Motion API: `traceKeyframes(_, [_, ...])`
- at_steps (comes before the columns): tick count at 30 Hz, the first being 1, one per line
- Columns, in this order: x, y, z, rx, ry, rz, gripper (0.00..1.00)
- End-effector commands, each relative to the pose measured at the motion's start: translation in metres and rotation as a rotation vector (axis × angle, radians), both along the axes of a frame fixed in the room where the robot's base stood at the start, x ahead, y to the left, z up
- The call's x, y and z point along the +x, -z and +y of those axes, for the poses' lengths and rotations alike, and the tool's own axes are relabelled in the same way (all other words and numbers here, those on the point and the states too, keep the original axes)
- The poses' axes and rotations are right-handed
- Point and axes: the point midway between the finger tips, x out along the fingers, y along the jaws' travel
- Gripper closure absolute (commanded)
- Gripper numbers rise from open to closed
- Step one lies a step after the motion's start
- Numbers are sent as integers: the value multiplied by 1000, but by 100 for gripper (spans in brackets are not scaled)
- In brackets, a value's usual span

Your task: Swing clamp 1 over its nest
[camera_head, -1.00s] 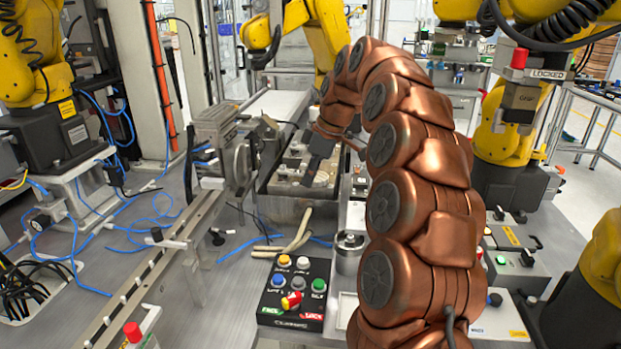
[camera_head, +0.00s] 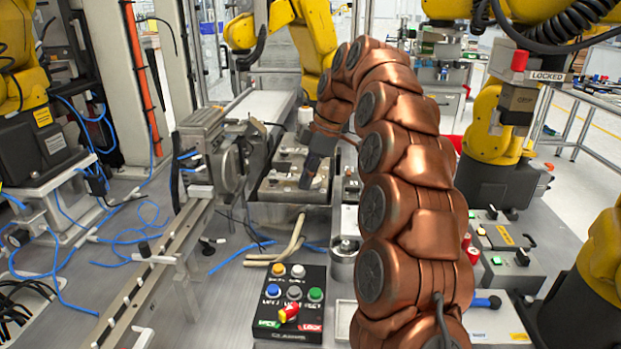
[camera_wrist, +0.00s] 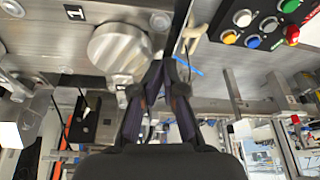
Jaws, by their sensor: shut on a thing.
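My gripper (camera_wrist: 163,68) points at the metal fixture in the wrist view. Its two dark fingers come together at the tips beside a round grey metal piece with a short stem (camera_wrist: 118,48), which looks like clamp 1. The thing between the tips is thin and mostly hidden by the fingers. A small black plate with a white mark (camera_wrist: 75,12) lies beside the round piece. In the head view my gripper (camera_head: 308,182) reaches down at the grey fixture block (camera_head: 290,212). The nest cannot be told apart from the other fixture parts.
A black button box (camera_head: 276,322) stands in front of the fixture, and it also shows in the wrist view (camera_wrist: 262,10). A metal rail unit (camera_head: 205,140) stands close left. A metal cylinder (camera_head: 343,262) stands in front. Blue hoses (camera_head: 145,225) lie on the left tabletop.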

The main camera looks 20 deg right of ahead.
Motion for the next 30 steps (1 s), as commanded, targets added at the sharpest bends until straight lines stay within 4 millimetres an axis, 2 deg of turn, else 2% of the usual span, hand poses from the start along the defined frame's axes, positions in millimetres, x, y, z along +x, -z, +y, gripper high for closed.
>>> traceKeyframes(8, [3,-3,0,-1,5,-20,100])
traceKeyframes(24, [-26,-5,25,0,-3,-8,100])
traceKeyframes(30, [-21,-13,20,1,3,-6,100])
